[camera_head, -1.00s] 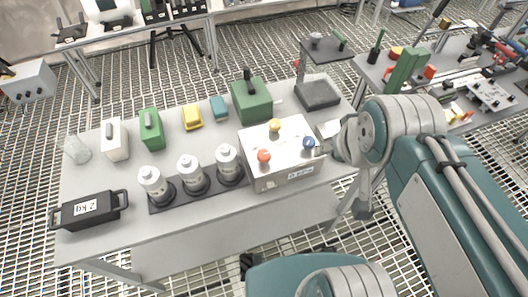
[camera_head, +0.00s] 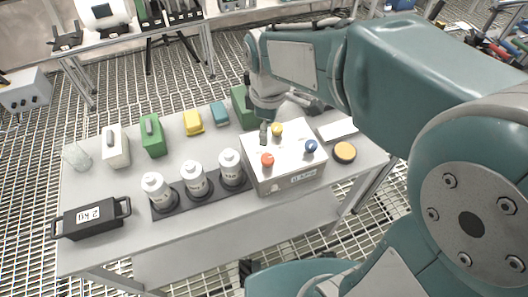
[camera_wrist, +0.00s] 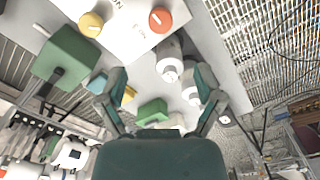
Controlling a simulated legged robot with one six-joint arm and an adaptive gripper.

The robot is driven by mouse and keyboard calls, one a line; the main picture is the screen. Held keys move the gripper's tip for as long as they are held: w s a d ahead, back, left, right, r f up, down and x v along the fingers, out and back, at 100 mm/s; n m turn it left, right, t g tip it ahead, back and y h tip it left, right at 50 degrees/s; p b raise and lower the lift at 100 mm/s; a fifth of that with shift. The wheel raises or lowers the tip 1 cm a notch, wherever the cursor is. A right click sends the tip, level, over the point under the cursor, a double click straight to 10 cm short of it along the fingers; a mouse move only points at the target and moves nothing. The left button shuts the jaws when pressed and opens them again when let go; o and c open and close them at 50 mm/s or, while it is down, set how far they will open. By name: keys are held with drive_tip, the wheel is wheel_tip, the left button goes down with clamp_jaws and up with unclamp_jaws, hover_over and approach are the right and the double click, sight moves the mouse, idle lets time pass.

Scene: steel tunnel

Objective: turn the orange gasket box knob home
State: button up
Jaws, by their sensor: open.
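A white metal box (camera_head: 291,184) with a printed front label stands on the grey table. Its top carries an orange-red knob (camera_head: 267,160) at front left, a yellow knob (camera_head: 277,130) at the back and a blue knob (camera_head: 311,146) at the right. The wrist view shows the orange knob (camera_wrist: 160,20) and the yellow knob (camera_wrist: 90,24) near its top edge. My gripper (camera_head: 287,116) is over the back of the box, apart from the orange knob. Its fingers (camera_wrist: 160,78) are spread and empty in the wrist view.
White bottles (camera_head: 196,180) stand in a dark rack left of the box. A green box (camera_head: 240,106) is behind it, partly hidden by my arm. A black disc with an orange top (camera_head: 345,152) lies to the right. A 2 kg weight (camera_head: 90,217) sits at far left.

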sight(266, 158)
wheel_tip(266, 158, down, 11)
drive_tip(key=shift+w+a+f, duration=0.1)
idle(0.4)
drive_tip(key=c, duration=1.2)
